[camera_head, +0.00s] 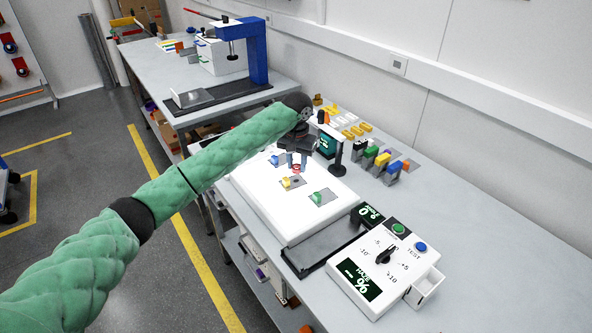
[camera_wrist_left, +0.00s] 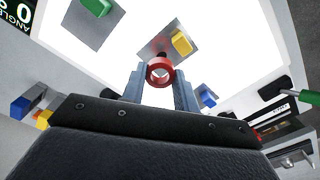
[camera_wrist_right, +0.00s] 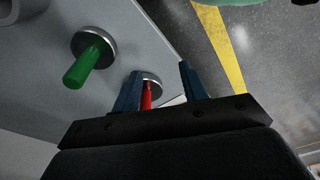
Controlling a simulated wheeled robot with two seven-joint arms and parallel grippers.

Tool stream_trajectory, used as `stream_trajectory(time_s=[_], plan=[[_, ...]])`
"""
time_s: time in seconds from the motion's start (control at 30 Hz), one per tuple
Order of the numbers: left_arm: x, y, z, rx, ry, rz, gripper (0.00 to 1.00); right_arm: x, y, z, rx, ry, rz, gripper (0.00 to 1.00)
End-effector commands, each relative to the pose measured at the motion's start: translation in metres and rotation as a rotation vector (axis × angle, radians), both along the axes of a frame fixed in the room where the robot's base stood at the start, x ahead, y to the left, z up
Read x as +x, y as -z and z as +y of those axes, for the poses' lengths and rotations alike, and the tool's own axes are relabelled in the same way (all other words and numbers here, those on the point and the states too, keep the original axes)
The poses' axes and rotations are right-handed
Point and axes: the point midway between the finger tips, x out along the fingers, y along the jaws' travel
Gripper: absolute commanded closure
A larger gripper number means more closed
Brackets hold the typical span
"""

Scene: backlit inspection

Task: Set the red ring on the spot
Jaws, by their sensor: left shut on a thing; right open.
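The red ring (camera_wrist_left: 171,68) is between the fingertips of my left gripper (camera_wrist_left: 160,74), which is shut on it. In the head view the ring (camera_head: 296,168) shows small below the left gripper (camera_head: 297,162), over the white lit panel (camera_head: 258,183). In the left wrist view, a grey plate (camera_wrist_left: 152,34) with a yellow block (camera_wrist_left: 181,43) lies just beyond the ring. A faint reddish patch shows on that plate, but I cannot tell whether it is the spot. My right gripper (camera_wrist_right: 160,84) is open and empty; it is outside the head view.
Green (camera_head: 318,198) and blue (camera_head: 275,160) pieces sit on other plates on the panel. A white control box (camera_head: 384,268) stands at the near right. A dark stand (camera_head: 338,160) is right of the gripper. The right wrist view shows green (camera_wrist_right: 86,66) and red (camera_wrist_right: 147,97) pegs.

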Motion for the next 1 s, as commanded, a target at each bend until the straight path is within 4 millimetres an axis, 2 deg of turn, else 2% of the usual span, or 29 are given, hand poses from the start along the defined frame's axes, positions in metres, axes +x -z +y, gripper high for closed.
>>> stream_trajectory(time_s=[0.17, 0.5, 0.93, 0.97, 1.0], plan=[[0.002, 0.008, 0.002, 0.001, 0.0, 0.002, 0.91, -0.001, 0.008, -0.003, -0.003, -0.001, -0.005, 0.57], [0.002, 0.04, 0.002, 0.0, 0.0, 0.0, 0.91, -0.009, 0.042, -0.013, -0.014, -0.008, -0.026, 0.57], [0.002, 0.045, 0.002, 0.0, 0.0, 0.0, 0.91, -0.01, 0.046, -0.014, -0.014, -0.008, -0.03, 0.57], [0.002, 0.045, 0.002, 0.0, 0.0, 0.0, 0.64, -0.01, 0.047, -0.014, -0.014, -0.008, -0.03, 0.57], [0.002, 0.045, 0.002, 0.0, 0.0, 0.0, 0.56, -0.01, 0.047, -0.014, -0.014, -0.009, -0.03, 0.57]])
